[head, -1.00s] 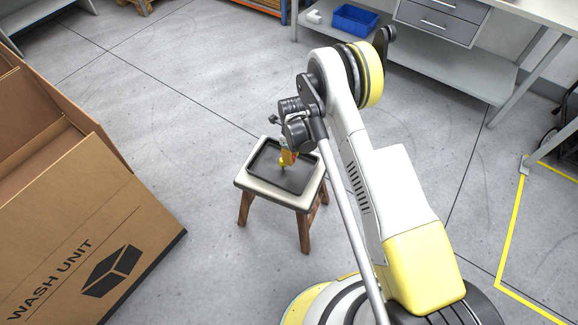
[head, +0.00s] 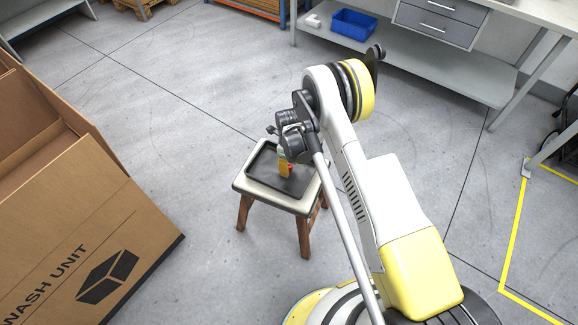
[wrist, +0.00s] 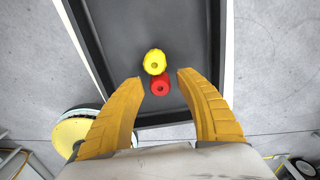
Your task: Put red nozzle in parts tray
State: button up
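A red nozzle (wrist: 160,86) is over or on the dark parts tray (wrist: 119,20) in the wrist view, close beside a yellow nozzle (wrist: 154,62) that partly overlaps it. My gripper (wrist: 161,77) is open. Its two yellow fingers stand on either side of the red nozzle with a gap visible on each side. In the head view my gripper (head: 285,172) points down over the black parts tray (head: 262,162). There the fingers and wrist hide the nozzles. I cannot tell how the nozzles stand on the tray floor.
The tray lies on a pale-topped stool (head: 241,184) with wooden legs. A large cardboard box (head: 95,230) is at the left. A grey bench shelf (head: 440,70) holds a blue bin (head: 353,22) at the back. The floor between is clear.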

jog(key=shift+r, duration=0.1)
jog(key=s+d+r+n+t+p, duration=0.1)
jog(key=s+d+r+n+p, duration=0.15)
jog(key=r, duration=1.05)
jog(key=s+d+r+n+t+p, duration=0.1)
jog(key=d+r+n, duration=0.25)
jog(key=r, duration=1.05)
jog(key=s+d+r+n+t+p, duration=0.15)
jog(key=r+n, duration=0.25)
jog(key=r, duration=0.9)
jog(key=s+d+r+n+t, duration=0.1)
jog(key=s+d+r+n, duration=0.1)
jog(key=s, duration=0.5)
jog(key=s+d+r+n+t, duration=0.1)
jog(key=s+d+r+n, duration=0.2)
jog(key=s+r+n, duration=0.2)
jog(key=s+d+r+n+t, duration=0.1)
jog(key=s+d+r+n, duration=0.2)
jog(key=s+n, duration=0.4)
jog(key=shift+s+r+t, duration=0.15)
jog(key=shift+s+t, duration=0.2)
jog(key=shift+s, duration=0.5)
